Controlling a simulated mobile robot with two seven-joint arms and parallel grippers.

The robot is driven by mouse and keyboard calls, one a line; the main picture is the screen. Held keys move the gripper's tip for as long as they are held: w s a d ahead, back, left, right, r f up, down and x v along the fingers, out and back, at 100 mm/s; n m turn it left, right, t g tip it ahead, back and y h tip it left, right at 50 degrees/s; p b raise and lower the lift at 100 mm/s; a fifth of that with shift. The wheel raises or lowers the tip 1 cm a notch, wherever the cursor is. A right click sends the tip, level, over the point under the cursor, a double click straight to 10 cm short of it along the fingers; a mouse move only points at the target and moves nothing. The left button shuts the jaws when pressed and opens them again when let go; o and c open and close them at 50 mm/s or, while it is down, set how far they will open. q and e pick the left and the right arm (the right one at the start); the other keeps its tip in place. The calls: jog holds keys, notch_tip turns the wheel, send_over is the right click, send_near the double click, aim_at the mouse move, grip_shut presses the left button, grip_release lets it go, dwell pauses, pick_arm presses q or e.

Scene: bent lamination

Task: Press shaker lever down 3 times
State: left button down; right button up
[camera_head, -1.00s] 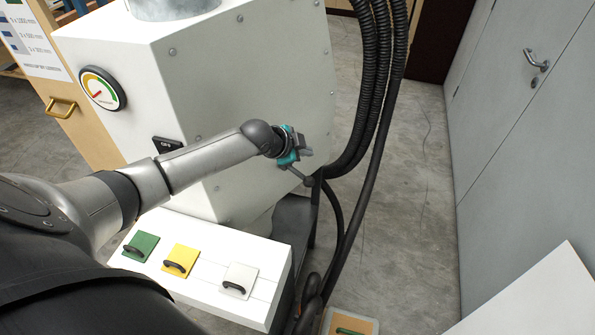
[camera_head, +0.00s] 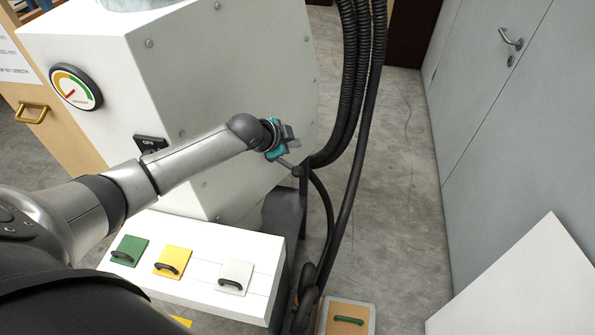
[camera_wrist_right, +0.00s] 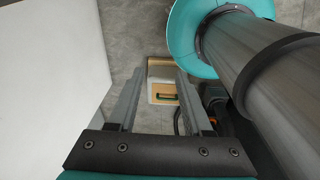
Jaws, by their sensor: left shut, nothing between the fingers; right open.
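The shaker lever (camera_head: 286,164) is a short grey rod with a dark round knob, low on the right side of the white machine (camera_head: 255,95). My left gripper (camera_head: 289,137), with teal parts, is shut and empty just above the lever. I cannot tell whether it touches the rod. Part of the lever's root is hidden behind the gripper. My right gripper (camera_wrist_right: 160,100) shows in the right wrist view, open and empty, its two grey fingers apart.
Thick black hoses (camera_head: 352,100) hang right of the lever. A white box (camera_head: 200,245) below carries green, yellow and white handled plates. A wooden board with a green handle (camera_head: 347,320) lies on the floor.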

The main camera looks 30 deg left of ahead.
pick_arm(q)
jog(key=b, duration=0.5)
send_over(294, 172)
notch_tip(294, 172, down, 6)
jog(key=shift+w+f, duration=0.1)
jog(key=shift+f, duration=0.3)
dwell(1.1)
dwell(0.3)
jog(key=shift+f+b, duration=0.4)
jog(key=shift+f+b, duration=1.3)
jog(key=shift+f, duration=0.75)
dwell(1.6)
jog(key=shift+r, duration=0.1)
dwell(0.5)
jog(key=shift+r+p, duration=2.35)
jog(key=shift+p, duration=0.1)
